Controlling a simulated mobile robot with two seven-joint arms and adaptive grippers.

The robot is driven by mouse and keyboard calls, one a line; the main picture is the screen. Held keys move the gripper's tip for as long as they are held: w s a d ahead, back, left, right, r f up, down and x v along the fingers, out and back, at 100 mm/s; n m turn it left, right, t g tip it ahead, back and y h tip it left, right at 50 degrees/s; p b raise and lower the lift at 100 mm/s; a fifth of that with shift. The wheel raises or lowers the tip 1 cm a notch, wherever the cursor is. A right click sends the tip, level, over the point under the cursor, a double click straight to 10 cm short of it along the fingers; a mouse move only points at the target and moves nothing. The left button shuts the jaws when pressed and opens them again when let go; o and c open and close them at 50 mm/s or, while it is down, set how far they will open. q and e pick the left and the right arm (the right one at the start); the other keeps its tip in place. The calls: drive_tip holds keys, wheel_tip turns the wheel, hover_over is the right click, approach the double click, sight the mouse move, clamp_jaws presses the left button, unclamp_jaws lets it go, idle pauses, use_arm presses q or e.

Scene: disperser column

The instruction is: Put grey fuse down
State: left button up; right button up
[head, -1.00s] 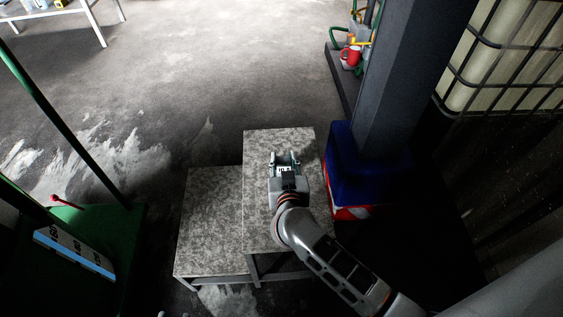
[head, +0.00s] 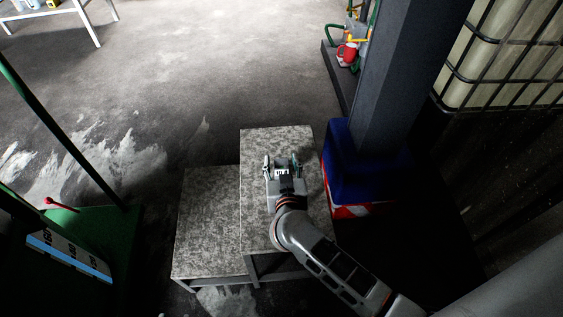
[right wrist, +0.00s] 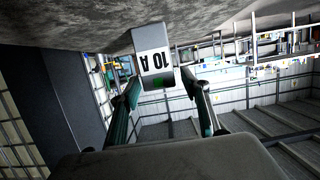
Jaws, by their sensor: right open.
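The grey fuse (right wrist: 153,52) with a "10 A" label shows upside down in the right wrist view, against the stone-like table top (right wrist: 80,22). In the head view the fuse (head: 283,173) is small, on the taller table (head: 262,222). My right gripper (head: 281,162) is over this table, its fingers spread to either side of the fuse. In the right wrist view the fingers of my right gripper (right wrist: 162,92) stand apart, with gaps beside the fuse. My left gripper is not in view.
A lower table (head: 207,225) adjoins on the left. A dark post (head: 405,80) with a blue wrapped base (head: 350,175) stands close on the right. A green platform (head: 85,235) is at far left. Bare floor lies beyond the tables.

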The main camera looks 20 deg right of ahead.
drive_tip(key=shift+s+r, duration=0.15)
drive_tip(key=shift+r, duration=0.15)
drive_tip(key=p+v, duration=0.1)
drive_tip(key=v, duration=0.1)
drive_tip(key=r+p+v, duration=0.1)
drive_tip(key=v, duration=0.1)
drive_tip(key=shift+a, duration=0.1)
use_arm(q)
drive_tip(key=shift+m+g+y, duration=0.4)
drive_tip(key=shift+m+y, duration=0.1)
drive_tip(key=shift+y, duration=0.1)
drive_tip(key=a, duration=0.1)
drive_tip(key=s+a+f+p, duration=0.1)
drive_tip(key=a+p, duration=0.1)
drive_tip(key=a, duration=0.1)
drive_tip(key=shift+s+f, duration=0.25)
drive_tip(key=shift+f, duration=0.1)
use_arm(e)
approach(283, 169)
drive_tip(key=r, duration=0.2)
drive_tip(key=shift+s+a+r, duration=0.3)
drive_tip(key=shift+s, duration=0.1)
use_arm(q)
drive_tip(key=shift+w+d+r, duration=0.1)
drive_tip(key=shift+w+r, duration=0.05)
